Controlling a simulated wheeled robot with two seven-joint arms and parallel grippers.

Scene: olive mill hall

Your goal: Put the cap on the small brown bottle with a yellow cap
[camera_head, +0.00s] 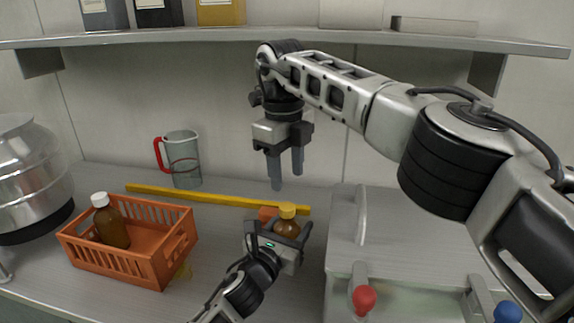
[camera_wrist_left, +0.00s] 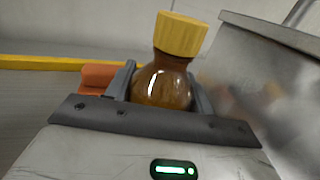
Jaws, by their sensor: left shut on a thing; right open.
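The small brown bottle (camera_head: 287,228) has a yellow cap (camera_head: 287,210) sitting on top of its neck. In the left wrist view the bottle (camera_wrist_left: 162,86) is between the fingers, with the yellow cap (camera_wrist_left: 180,34) above them. I cannot tell whether the cap is screwed tight. My left gripper (camera_head: 280,236) is shut around the bottle's body, low over the worktop. The bottle's base is hidden. My right gripper (camera_head: 285,172) hangs above and behind the bottle, pointing down, open and empty, clear of the cap.
An orange crate (camera_head: 120,268) holds a brown bottle with a white cap (camera_head: 111,228). A yellow bar (camera_head: 190,196) lies behind, near a clear jug (camera_head: 184,160). An orange piece (camera_head: 267,213) is beside the bottle. A metal box (camera_head: 400,225) stands right; a shelf (camera_head: 200,37) is above.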

